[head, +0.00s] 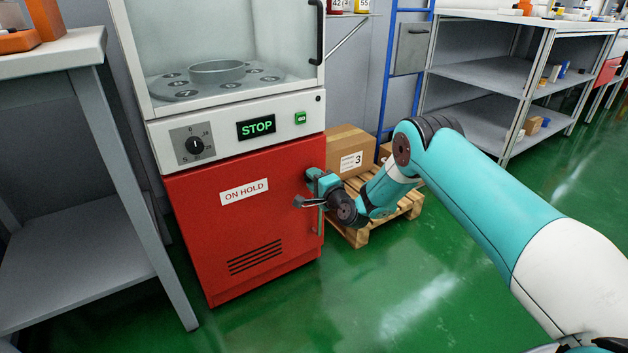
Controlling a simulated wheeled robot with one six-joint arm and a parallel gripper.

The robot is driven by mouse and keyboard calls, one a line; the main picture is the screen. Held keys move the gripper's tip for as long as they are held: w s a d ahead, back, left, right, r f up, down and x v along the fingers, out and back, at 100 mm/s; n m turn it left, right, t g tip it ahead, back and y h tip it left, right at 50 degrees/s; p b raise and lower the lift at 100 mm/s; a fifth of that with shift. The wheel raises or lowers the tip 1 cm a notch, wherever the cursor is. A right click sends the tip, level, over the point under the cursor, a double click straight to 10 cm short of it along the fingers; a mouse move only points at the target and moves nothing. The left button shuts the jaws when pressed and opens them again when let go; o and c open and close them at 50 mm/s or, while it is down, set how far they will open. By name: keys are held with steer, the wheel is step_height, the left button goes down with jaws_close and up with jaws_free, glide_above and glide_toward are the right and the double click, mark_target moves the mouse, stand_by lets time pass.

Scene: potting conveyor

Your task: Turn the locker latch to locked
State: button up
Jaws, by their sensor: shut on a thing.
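The red locker (245,225) stands left of centre, under a white machine panel. It bears a white "ON HOLD" label (244,191), and its door looks closed. My gripper (309,198) is at the right edge of the locker front, shut on the small grey latch (300,202). The gripper and wrist hide much of the latch, so I cannot tell its exact angle or any lock marking.
The panel carries a dial (195,146), a lit "STOP" display (257,127) and a green button (300,118). A grey bench (75,200) stands close on the left. A pallet (370,225) with cardboard boxes (350,150) lies behind my wrist. Green floor in front is clear.

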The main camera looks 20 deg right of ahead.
steer(key=n, duration=0.4)
steer(key=n+b, duration=0.1)
steer(key=n, duration=0.3)
steer(key=shift+n, duration=0.3)
steer(key=n+b, duration=0.2)
steer(key=n, duration=0.2)
steer(key=shift+f+n, duration=0.1)
steer(key=shift+n, duration=0.2)
steer(key=n+b, duration=0.2)
steer(key=n, duration=0.2)
steer(key=shift+n, duration=0.3)
steer(key=o, duration=0.6)
steer(key=shift+s, duration=0.1)
